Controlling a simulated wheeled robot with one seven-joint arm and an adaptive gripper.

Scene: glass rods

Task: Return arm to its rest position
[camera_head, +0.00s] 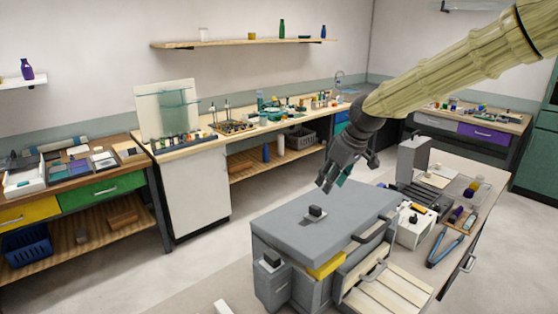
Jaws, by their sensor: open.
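My gripper (331,180) hangs at the end of my arm, which reaches in from the upper right. It points down and is open, with its fingers apart. It is in the air over the back part of a grey box-shaped unit (280,221). I see nothing held between the fingers. A teal patch shows beside the fingers, and I cannot tell what it is.
To the right, a bench holds a grey upright device (411,157), a white box (415,226), blue-handled pliers (445,246) and a tray (465,188). An open drawer (385,290) juts out at the front. Cluttered counters (190,150) line the back wall. Floor (205,258) is clear at left.

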